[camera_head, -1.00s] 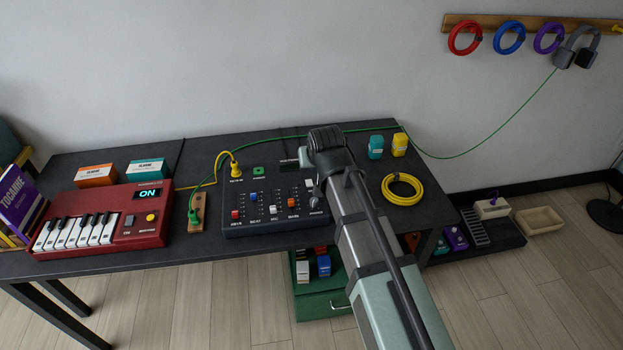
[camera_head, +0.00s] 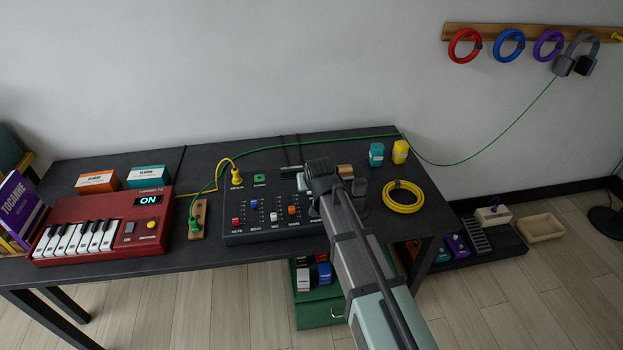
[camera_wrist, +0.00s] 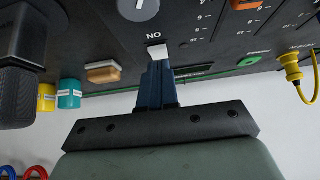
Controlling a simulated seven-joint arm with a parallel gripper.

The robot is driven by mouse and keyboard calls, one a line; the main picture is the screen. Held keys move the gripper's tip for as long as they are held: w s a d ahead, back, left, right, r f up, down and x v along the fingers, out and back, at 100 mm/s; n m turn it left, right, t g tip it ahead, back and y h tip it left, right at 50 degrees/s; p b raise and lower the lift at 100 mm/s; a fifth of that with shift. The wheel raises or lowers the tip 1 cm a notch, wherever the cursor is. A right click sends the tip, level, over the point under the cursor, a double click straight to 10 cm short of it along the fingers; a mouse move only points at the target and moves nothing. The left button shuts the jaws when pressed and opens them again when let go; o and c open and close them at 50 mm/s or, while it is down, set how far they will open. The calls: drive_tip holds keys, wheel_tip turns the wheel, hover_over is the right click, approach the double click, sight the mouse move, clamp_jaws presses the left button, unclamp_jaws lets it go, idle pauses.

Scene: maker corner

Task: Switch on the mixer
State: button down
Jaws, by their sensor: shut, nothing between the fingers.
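The mixer (camera_head: 262,228) is a dark panel with coloured sliders in the middle of the table. In the wrist view, upside down, a small white switch (camera_wrist: 157,51) marked ON sits on its panel, below a grey knob (camera_wrist: 138,7). My gripper (camera_wrist: 157,64) is shut and empty. Its blue fingertips are at the switch's edge; I cannot tell whether they touch it. In the head view my arm covers the mixer's right part and the switch. The mixer's dark display strip (camera_wrist: 194,73) shows no readable lit text.
A wooden-topped block (camera_wrist: 103,72) and a large dark object (camera_wrist: 22,70) stand close beside the gripper. Yellow plug (camera_head: 237,178), yellow cable coil (camera_head: 402,196), teal jar (camera_head: 376,154) and yellow jar (camera_head: 400,152) are nearby. The red keyboard (camera_head: 100,228), its display reading ON, is at left.

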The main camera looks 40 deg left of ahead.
sight(311, 197)
drive_tip(key=shift+f, duration=0.5)
drive_tip(key=shift+s+d, duration=0.1)
drive_tip(key=shift+s+d+f, duration=0.2)
drive_tip(key=shift+f, duration=0.25)
drive_tip(key=shift+s+d+f, duration=0.15)
drive_tip(key=shift+f, duration=0.4)
drive_tip(key=shift+r, duration=1.3)
drive_tip(key=r, duration=0.3)
drive_tip(key=shift+s+d+r, duration=0.15)
drive_tip(key=shift+s+d, duration=0.25)
drive_tip(key=s+d+f+v, duration=0.1)
drive_tip(key=v, duration=0.8)
drive_tip(key=shift+f, duration=0.2)
drive_tip(key=shift+s+d, duration=0.15)
